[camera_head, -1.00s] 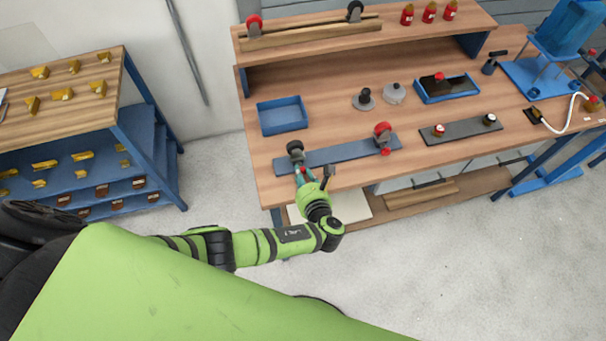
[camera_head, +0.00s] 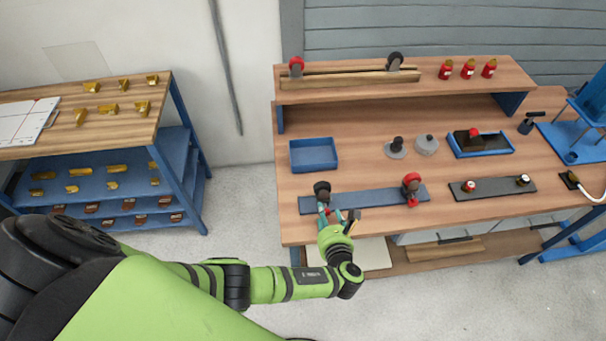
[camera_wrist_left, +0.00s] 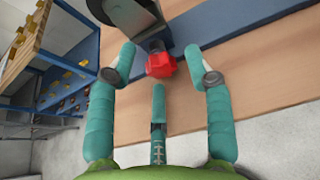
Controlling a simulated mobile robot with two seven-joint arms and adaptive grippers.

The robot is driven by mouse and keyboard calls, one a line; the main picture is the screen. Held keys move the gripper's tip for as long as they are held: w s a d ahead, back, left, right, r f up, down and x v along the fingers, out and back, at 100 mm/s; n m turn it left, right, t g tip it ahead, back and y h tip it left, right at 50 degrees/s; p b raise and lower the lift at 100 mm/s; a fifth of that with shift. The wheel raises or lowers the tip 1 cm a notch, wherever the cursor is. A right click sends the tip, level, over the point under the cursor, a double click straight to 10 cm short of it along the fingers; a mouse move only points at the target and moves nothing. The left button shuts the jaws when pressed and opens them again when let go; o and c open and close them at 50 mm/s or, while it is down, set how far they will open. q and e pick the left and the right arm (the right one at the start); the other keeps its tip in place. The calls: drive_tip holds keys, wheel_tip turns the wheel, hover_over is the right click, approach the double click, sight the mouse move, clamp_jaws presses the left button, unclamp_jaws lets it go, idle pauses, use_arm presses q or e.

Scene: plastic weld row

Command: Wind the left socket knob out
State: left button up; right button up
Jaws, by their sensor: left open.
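A blue rail (camera_head: 365,199) lies along the front of the workbench. At its left end stands the left socket, with a dark round wheel (camera_head: 322,188). Its red lobed knob (camera_wrist_left: 161,66) shows in the left wrist view, on the near side of the socket. My left gripper (camera_head: 328,211) is at this end of the rail. In the wrist view its teal fingers are open, one on each side of the knob and one below, with gaps visible. The right socket (camera_head: 411,184) has a red wheel and a red knob. My right gripper is not in view.
A blue tray (camera_head: 314,156) stands behind the rail's left end. A dark plate (camera_head: 494,188) with two small fittings lies to the right. Grey round parts (camera_head: 426,145) and a blue tray of parts (camera_head: 481,142) stand farther back. A shelf rack (camera_head: 180,175) stands apart at the left.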

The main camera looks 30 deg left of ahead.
use_arm(q)
drive_tip(key=shift+d+f+m+g+y+b, duration=0.2)
drive_tip(key=shift+m+g+y+b, duration=0.25)
drive_tip(key=shift+m+b, duration=0.3)
drive_tip(key=m+y+b, duration=0.2)
drive_tip(key=m+b, duration=0.1)
drive_tip(key=shift+w+d+f+g, duration=0.15)
drive_tip(key=shift+w+f+g, duration=0.05)
drive_tip(key=shift+f+g, duration=0.15)
drive_tip(key=v, duration=0.7)
drive_tip(key=s+a+f+n+g+h, duration=0.2)
drive_tip(key=s+f+n+g, duration=0.1)
drive_tip(key=s+f+n, duration=0.2)
drive_tip(key=s+a+f+n+g+h+b, duration=0.1)
drive_tip(key=s+f+n, duration=0.5)
drive_tip(key=f, duration=0.8)
drive_tip(key=s+a+f+n+g+h+b, duration=0.1)
drive_tip(key=s+a+f+n+g+h, duration=0.2)
drive_tip(key=s+f, duration=0.7)
drive_tip(key=shift+s+n+g+h, duration=0.65)
drive_tip(key=shift+n+g+h, duration=0.4)
drive_tip(key=shift+n, duration=0.5)
